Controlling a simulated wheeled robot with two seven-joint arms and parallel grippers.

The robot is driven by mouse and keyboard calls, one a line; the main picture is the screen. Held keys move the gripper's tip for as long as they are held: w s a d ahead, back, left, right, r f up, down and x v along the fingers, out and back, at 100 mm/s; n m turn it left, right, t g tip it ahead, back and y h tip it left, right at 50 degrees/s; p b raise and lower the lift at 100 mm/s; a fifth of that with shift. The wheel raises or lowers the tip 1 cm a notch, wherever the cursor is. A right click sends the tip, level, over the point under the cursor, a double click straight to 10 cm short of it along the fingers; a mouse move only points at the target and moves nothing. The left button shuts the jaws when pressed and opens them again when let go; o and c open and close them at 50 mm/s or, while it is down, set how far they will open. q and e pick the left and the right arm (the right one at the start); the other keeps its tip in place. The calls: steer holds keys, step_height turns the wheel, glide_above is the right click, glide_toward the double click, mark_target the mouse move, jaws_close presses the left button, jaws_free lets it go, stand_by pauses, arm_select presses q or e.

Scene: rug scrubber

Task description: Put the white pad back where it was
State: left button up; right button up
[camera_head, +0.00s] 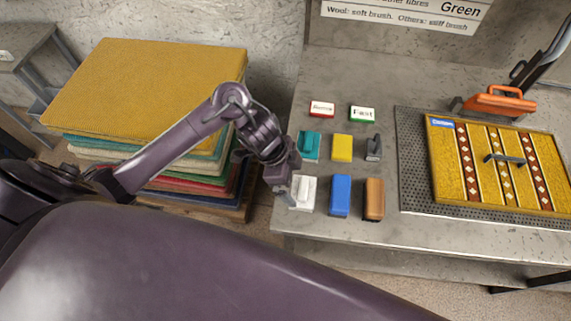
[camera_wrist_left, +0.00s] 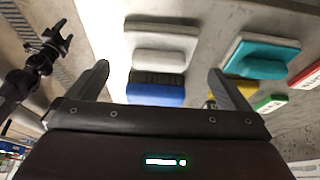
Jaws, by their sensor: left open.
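The white pad (camera_head: 306,189) lies at the near left corner of the group of pads on the grey table. My left gripper (camera_head: 286,192) is by its left side and hides part of it. In the left wrist view the left gripper (camera_wrist_left: 163,78) has its fingers wide apart with nothing between them. The white pad (camera_wrist_left: 160,38) shows there beyond the fingertips, with a pale grip on it. Whether a finger touches it cannot be told. My right gripper (camera_wrist_left: 48,42) shows at the left of that view, its jaws apart and empty.
A blue pad (camera_head: 340,195) and a brown brush (camera_head: 374,199) lie right of the white pad. Behind are a teal pad (camera_head: 308,145), a yellow pad (camera_head: 342,148) and a grey tool (camera_head: 374,148). A rug sample (camera_head: 447,178) lies right; stacked rugs (camera_head: 150,80) stand left.

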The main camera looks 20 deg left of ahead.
arm_select(q)
steer(key=v, duration=0.6)
steer(key=shift+p, duration=0.35)
steer(key=shift+s, duration=0.1)
